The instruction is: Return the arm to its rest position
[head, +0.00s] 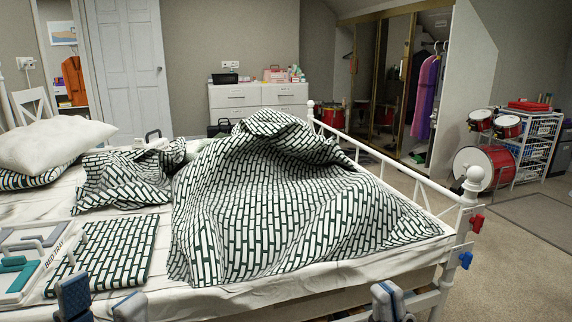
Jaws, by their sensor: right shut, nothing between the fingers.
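My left gripper (102,303) is at the bottom left, by the near edge of the bed. Its two grey fingertips are well apart, with nothing seen between them. My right gripper (390,301) is at the bottom, right of the middle, in front of the bed's near side. Its fingers are together and hold nothing. Most of both arms is below the picture's edge and hidden.
A bed (330,276) fills the foreground, bearing a rumpled patterned blanket (270,195), a folded patterned cloth (108,252), a bed tray (45,266) and a white pillow (55,145). Red (477,222) and blue (465,260) clips hang at the white bedpost.

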